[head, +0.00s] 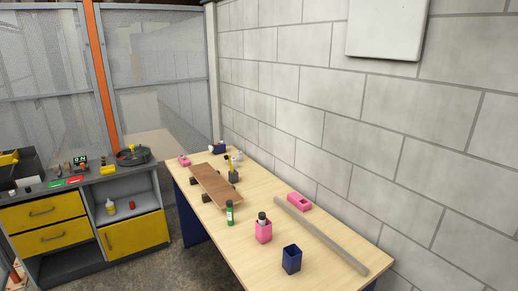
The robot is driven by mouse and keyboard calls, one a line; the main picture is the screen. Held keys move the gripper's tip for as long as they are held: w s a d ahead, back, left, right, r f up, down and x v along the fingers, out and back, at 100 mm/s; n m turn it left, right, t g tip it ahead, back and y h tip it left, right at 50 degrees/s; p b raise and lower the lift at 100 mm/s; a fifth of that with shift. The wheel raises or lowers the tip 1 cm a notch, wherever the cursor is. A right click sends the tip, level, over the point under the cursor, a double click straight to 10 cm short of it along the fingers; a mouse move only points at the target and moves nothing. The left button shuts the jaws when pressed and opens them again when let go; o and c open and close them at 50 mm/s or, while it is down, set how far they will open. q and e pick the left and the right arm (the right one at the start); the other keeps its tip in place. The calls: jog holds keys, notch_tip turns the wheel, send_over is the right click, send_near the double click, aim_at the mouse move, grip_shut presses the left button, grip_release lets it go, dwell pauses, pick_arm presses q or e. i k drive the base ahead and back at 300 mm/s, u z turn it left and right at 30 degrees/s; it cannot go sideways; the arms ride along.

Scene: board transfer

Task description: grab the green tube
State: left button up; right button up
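The green tube (230,213) stands upright on the light wooden table (219,249). It has a green body with a white band and a dark top. It stands near the table's left edge, close to the near end of a brown board (216,184). Neither of my grippers shows in the head view.
A pink cup (264,232) holding a dark-topped item and an empty-looking navy cup (291,260) stand to the tube's right. A grey bar (320,236) and a pink block (299,201) lie by the block wall. A cabinet with yellow drawers (41,212) stands left.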

aim_at(229, 203)
jog(key=u, duration=0.45)
jog(key=k, duration=0.6)
jog(key=u, duration=0.85)
jog(key=k, duration=0.6)
jog(key=u, duration=0.7)
jog(key=i, duration=2)
jog(key=z, duration=0.8)
jog(key=i, duration=1.5)
jog(key=z, duration=1.25)
